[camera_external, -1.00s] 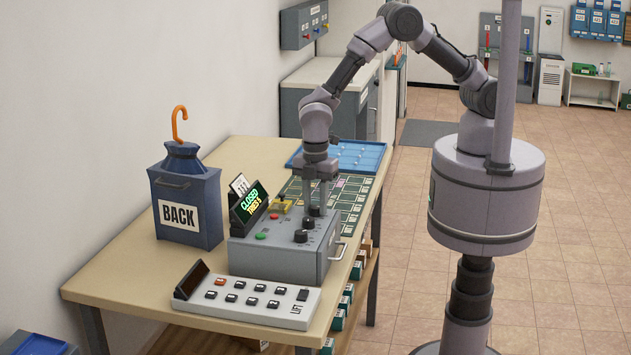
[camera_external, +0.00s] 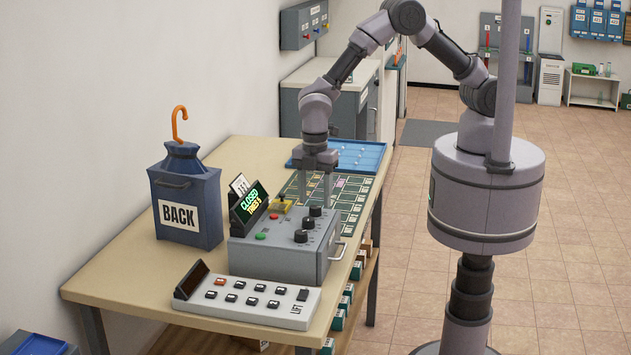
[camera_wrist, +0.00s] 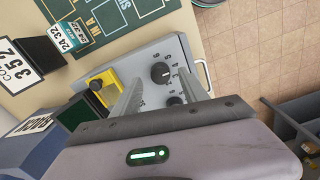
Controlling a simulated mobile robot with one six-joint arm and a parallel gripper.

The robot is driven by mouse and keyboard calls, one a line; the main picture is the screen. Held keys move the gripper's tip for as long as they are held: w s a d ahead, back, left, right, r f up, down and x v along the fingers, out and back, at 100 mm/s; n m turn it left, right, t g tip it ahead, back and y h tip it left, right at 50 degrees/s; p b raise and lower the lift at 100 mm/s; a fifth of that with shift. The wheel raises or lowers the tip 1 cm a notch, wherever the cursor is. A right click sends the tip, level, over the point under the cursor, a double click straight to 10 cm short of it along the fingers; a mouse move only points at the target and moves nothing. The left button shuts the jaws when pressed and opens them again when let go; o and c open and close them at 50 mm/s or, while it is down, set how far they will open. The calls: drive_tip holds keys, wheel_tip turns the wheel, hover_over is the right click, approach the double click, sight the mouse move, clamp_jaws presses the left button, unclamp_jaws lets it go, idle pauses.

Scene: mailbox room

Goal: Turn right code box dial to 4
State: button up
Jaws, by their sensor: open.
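The grey code box (camera_external: 270,262) sits on the table with a row of black dials on its sloped top. Its far dial (camera_external: 315,211) is nearest my gripper; the middle dial (camera_external: 308,223) and near dial (camera_external: 300,236) follow toward the camera. My gripper (camera_external: 315,201) is open and empty, fingers pointing down just above the far dial. In the wrist view, a dial (camera_wrist: 160,73) shows between and beyond the open fingers, with printed numbers around it. Another dial (camera_wrist: 175,101) is partly hidden by my gripper. The dial settings are too small to read surely.
A display (camera_external: 250,203) on the box reads CLOSED, TRIES 3. Green and red buttons and a yellow switch (camera_external: 281,205) are close by. A keypad panel (camera_external: 246,303) lies in front, a blue BACK container (camera_external: 186,205) at left, a blue tray (camera_external: 352,157) behind.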

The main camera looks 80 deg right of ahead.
sight(315, 206)
wheel_tip(315, 206, up, 15)
drive_tip(key=p, duration=0.2)
drive_tip(key=shift+p, duration=0.35)
drive_tip(key=s+d+r+m+t+y+b, duration=0.1)
drive_tip(key=s+d+r+m+t+b, duration=0.1)
drive_tip(key=s+d+m+b, duration=0.6)
drive_tip(key=s+d+r+m+t+y+b, duration=0.15)
drive_tip(key=s+d+m+b, duration=0.3)
drive_tip(key=d, duration=0.55)
drive_tip(key=s+d+f+m+t+b, duration=0.2)
drive_tip(key=s+d+f+m+b, duration=0.1)
drive_tip(key=s+m, duration=0.4)
drive_tip(key=shift+s+d+f+m+b, duration=0.35)
drive_tip(key=shift+f+m+b, duration=0.1)
drive_tip(key=shift+f, duration=0.3)
drive_tip(key=shift+h, duration=0.25)
